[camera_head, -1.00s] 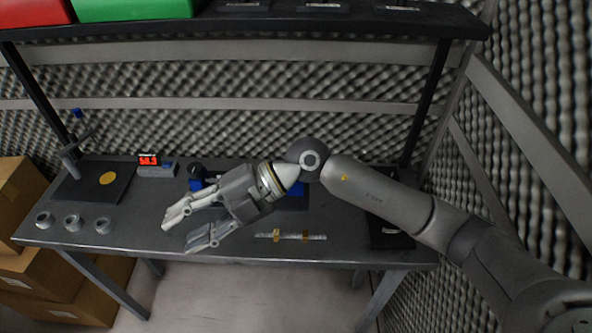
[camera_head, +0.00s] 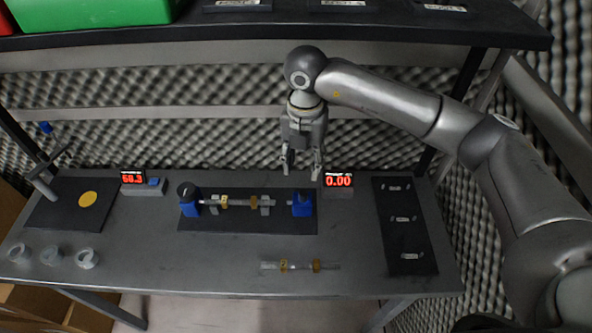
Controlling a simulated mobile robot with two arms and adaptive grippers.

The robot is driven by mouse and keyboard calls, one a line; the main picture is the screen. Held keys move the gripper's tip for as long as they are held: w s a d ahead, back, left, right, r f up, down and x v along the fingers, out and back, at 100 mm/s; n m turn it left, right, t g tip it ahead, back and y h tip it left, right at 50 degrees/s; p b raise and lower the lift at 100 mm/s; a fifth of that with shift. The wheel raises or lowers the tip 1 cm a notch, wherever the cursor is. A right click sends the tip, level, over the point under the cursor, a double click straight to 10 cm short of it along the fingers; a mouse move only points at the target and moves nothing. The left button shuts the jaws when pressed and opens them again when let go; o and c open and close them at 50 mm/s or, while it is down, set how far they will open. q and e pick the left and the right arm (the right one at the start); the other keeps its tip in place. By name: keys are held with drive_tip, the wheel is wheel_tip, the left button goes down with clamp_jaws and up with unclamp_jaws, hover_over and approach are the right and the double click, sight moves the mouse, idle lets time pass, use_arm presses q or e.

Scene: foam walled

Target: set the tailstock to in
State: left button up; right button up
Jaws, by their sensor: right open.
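A fixture on a dark base plate (camera_head: 250,226) stands mid-bench. A blue block at its right end, which looks like the tailstock (camera_head: 302,206), has a thin rod pointing left. A blue block with a dark round knob (camera_head: 187,194) is at the left end. A shaft with yellowish collars (camera_head: 238,202) lies on supports between them. I cannot tell whether the rod touches the shaft. My right gripper (camera_head: 301,174) is open and empty, fingers down, above and behind the tailstock in the picture. My left gripper is out of view.
Displays (camera_head: 338,180) and (camera_head: 132,178) stand along the back. A loose collared shaft (camera_head: 300,267) lies in front. A dark board with small parts (camera_head: 404,230) is at right. Several rings (camera_head: 88,258) and a dark plate (camera_head: 55,215) are at left. A shelf (camera_head: 400,30) runs overhead.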

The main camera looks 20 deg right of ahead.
drive_tip(key=p, duration=0.2)
hover_over(303, 192)
drive_tip(key=f, duration=0.4)
drive_tip(key=shift+s+f, duration=0.15)
drive_tip(key=shift+s, duration=0.2)
drive_tip(key=f, duration=0.1)
drive_tip(key=f+p, duration=0.1)
drive_tip(key=f, duration=0.3)
drive_tip(key=shift+w+f, duration=0.2)
drive_tip(key=shift+w, duration=0.2)
drive_tip(key=shift+s+f, duration=0.15)
drive_tip(key=shift+f, duration=0.15)
drive_tip(key=shift+c, duration=0.4)
clamp_jaws()
